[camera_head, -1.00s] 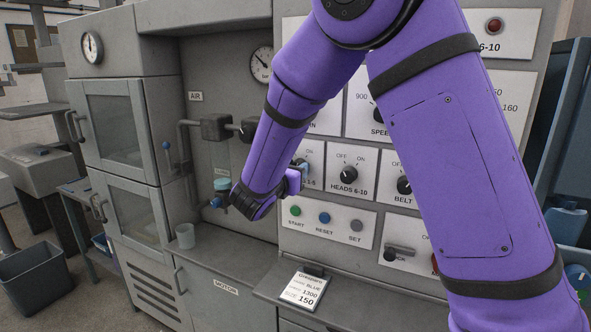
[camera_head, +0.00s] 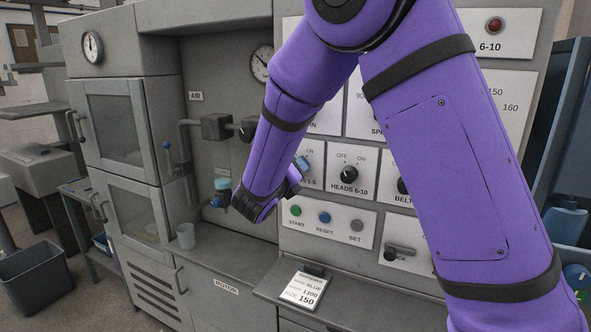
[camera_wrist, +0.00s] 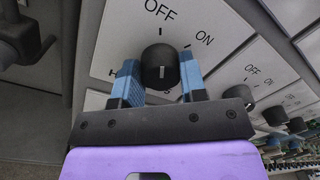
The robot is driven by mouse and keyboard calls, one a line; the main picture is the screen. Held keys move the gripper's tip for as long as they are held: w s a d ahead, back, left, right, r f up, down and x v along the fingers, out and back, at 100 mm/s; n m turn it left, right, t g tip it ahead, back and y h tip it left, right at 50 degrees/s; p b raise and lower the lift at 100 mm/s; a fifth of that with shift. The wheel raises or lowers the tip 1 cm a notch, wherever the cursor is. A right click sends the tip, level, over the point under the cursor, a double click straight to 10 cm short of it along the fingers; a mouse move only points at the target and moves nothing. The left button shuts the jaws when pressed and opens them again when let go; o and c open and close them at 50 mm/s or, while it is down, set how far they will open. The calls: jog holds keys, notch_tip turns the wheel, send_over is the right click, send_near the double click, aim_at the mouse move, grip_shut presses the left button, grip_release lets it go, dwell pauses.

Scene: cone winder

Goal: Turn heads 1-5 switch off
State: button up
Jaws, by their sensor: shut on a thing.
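The heads 1-5 switch is a black round knob (camera_wrist: 160,66) on a white plate, with OFF and ON printed above it in the wrist view. My gripper (camera_wrist: 159,84) has its two blue fingers shut on the knob's left and right sides. A white mark on the knob's face stands nearly upright, roughly in line with the OFF tick. The label below is mostly hidden by my gripper. In the head view my gripper (camera_head: 303,164) is at the heads 1-5 plate (camera_head: 315,183), and my forearm hides most of the switch.
The heads 6-10 knob (camera_head: 349,175) is just right, also in the wrist view (camera_wrist: 244,95). Start (camera_head: 295,210), reset (camera_head: 324,218) and set (camera_head: 356,225) buttons lie below. Pipes and a valve (camera_head: 217,201) stand left of my wrist. An order card (camera_head: 303,289) lies on the ledge.

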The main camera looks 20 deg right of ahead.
jog(key=shift+n, duration=0.4)
jog(key=o, duration=0.9)
jog(key=v, duration=1)
jog(key=shift+s+a+f, duration=0.1)
jog(key=shift+s+a, duration=0.15)
jog(key=shift+a, duration=0.05)
